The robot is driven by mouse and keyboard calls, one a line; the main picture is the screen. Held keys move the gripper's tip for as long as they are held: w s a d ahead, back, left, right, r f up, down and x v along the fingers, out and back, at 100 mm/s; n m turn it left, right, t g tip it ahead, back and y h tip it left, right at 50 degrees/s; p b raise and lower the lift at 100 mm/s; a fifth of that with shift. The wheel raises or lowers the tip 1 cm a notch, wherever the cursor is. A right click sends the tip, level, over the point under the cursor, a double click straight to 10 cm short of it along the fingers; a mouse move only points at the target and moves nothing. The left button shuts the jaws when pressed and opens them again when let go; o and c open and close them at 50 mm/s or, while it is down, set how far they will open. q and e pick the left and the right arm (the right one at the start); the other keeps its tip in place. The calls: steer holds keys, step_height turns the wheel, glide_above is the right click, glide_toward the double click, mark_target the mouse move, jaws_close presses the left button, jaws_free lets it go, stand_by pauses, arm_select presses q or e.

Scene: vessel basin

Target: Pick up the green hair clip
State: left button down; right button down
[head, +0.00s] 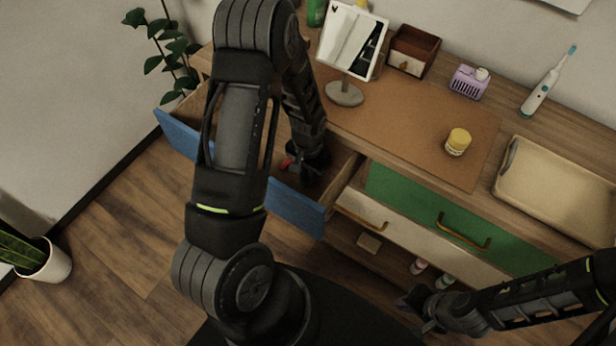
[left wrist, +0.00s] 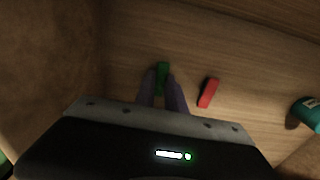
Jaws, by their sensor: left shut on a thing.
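The green hair clip (left wrist: 162,72) shows in the left wrist view, standing out between the fingertips of my left gripper (left wrist: 163,88). The gripper is shut on it, low over the drawer's wooden floor. In the head view my left gripper (head: 302,172) reaches into the open blue-fronted drawer (head: 296,208), and the clip is hidden there. A red clip-like piece (left wrist: 208,93) lies on the drawer floor just right of the gripper, apart from it. My right gripper (head: 424,308) is at the lower right, in front of the cabinet; its fingers look spread and empty.
A teal-capped bottle (left wrist: 306,113) lies at the drawer's right side. On the top stand a mirror (head: 345,92), a wooden box (head: 412,50), a purple basket (head: 468,82), a yellow jar (head: 458,142), a toothbrush (head: 545,85) and a beige tray (head: 560,190). The drawer walls stand close around my left gripper.

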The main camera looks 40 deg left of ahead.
arm_select(q)
step_height(320, 180, up, 10)
steer(key=shift+b, duration=0.4)
stand_by(0.9)
